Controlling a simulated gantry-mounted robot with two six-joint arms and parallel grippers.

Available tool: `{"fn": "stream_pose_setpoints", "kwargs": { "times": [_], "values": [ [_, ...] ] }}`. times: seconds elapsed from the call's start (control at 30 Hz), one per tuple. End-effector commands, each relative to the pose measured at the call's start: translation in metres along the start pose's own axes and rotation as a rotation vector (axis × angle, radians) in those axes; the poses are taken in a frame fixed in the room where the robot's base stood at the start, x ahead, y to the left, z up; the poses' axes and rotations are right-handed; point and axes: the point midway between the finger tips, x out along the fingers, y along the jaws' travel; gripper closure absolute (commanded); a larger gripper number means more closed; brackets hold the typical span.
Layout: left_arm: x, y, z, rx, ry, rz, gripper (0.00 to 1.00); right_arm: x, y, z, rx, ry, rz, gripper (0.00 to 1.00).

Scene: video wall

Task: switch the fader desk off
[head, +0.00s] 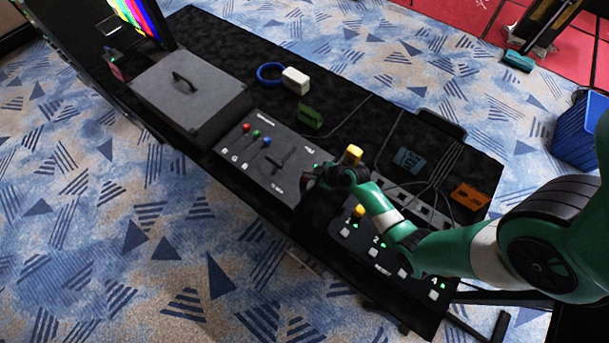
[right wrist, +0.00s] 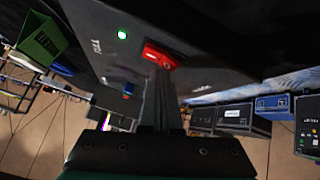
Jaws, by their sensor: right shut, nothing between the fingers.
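The fader desk (head: 259,184) is a dark grey box with red, green and blue fader caps and a larger dark lever. Its end face fills the top of the right wrist view (right wrist: 200,50). A red rocker switch (right wrist: 158,56) sits there beside a lit green lamp (right wrist: 122,34). My right gripper (head: 322,178) is shut and empty at the desk's right end. In the right wrist view its fingertips (right wrist: 163,74) are at the lower edge of the red switch and partly cover it; I cannot tell whether they touch. My left gripper is not in view.
A numbered button box (head: 385,262) with lit green lamps lies close below my right arm. A grey case (head: 190,92) stands left of the desk. A green block (head: 309,117), a white block (head: 295,81) and an orange block (head: 470,196) lie on the black table, with cables between.

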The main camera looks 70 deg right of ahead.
Motion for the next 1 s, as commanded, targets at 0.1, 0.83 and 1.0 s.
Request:
{"fn": "stream_pose_setpoints", "kwargs": {
  "times": [0.1,0.83,1.0],
  "values": [
    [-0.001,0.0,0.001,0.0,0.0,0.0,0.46,0.002,-0.001,0.001,0.0,0.0,0.0,1.0],
    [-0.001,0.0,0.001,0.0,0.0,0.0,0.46,0.001,-0.001,0.001,0.0,0.0,0.0,1.0],
    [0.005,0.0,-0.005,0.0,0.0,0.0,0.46,-0.006,0.004,-0.005,0.0,0.0,0.0,1.0]
  ]
}}
